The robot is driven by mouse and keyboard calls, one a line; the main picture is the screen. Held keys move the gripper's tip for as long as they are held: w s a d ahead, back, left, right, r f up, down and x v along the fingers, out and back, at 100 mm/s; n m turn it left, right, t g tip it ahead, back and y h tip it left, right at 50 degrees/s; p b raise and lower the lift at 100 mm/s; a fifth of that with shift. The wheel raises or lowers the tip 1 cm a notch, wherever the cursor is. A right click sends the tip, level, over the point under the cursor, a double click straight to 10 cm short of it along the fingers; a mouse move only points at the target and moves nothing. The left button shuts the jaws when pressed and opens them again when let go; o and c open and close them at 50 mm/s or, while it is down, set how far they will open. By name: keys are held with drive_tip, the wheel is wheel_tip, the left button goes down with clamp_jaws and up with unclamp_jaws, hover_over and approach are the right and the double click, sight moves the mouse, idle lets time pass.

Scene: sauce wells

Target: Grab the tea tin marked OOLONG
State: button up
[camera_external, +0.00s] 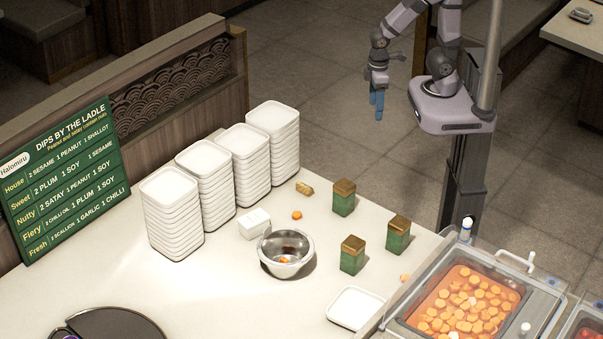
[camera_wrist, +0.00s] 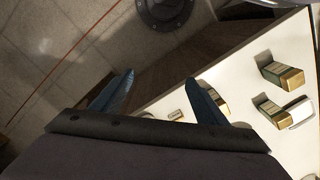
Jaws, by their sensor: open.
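Three green tins with gold-brown lids stand upright on the pale counter in the external view: a back one (camera_external: 344,198), a right one (camera_external: 398,235) and a front one (camera_external: 352,255). No OOLONG marking can be read on any of them. My gripper (camera_external: 377,104) hangs high at the back, beyond the counter and apart from all the tins. In the wrist view my gripper (camera_wrist: 160,86) has its two blue fingers spread, with nothing between them. Boxy tins (camera_wrist: 283,74) show at the right of that view, one partly behind the right finger.
A steel bowl (camera_external: 286,254), a white block (camera_external: 254,222), a small golden piece (camera_external: 304,189) and stacks of white plates (camera_external: 272,148) stand left of the tins. A white dish (camera_external: 355,308) and a tray of orange slices (camera_external: 465,304) lie in front.

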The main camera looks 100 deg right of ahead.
sight(395, 228)
drive_tip(key=w+a+f+n+t+y+b, duration=0.1)
drive_tip(key=w+a+f+t+y+b, duration=0.25)
drive_tip(key=a, duration=0.55)
drive_tip(key=w+a+f+n+t+b, duration=0.1)
drive_tip(key=w+a+f+t+b, duration=0.1)
drive_tip(key=w+a+f+b, duration=0.5)
drive_tip(key=w+a+f+n+t+y+b, duration=0.1)
drive_tip(key=w+a+f+t+y+b, duration=0.2)
drive_tip(key=a, duration=0.7)
drive_tip(key=s+a+n+t+y+b, duration=0.1)
drive_tip(key=s+a+y+b, duration=0.1)
drive_tip(key=s+a, duration=0.2)
drive_tip(key=s+a+f+n+t+y+b, duration=0.1)
drive_tip(key=s+a+n+t+y+b, duration=0.1)
drive_tip(key=s+a, duration=0.3)
drive_tip(key=s+a+n+t+y+b, duration=0.1)
drive_tip(key=s+a+n+y+b, duration=0.1)
drive_tip(key=s+a, duration=0.3)
drive_tip(key=shift+s+f+t+b, duration=0.25)
drive_tip(key=shift+s+b, duration=0.15)
drive_tip(key=shift+s, duration=0.15)
drive_tip(key=shift+s+d+f+n+p, duration=0.35)
drive_tip(key=shift+s+f+n+p, duration=0.15)
drive_tip(key=shift+s+f+p, duration=0.25)
drive_tip(key=shift+p+x, duration=1.3)
drive_tip(key=shift+x, duration=2.45)
drive_tip(key=shift+c, duration=0.7)
drive_tip(key=c, duration=1.5)
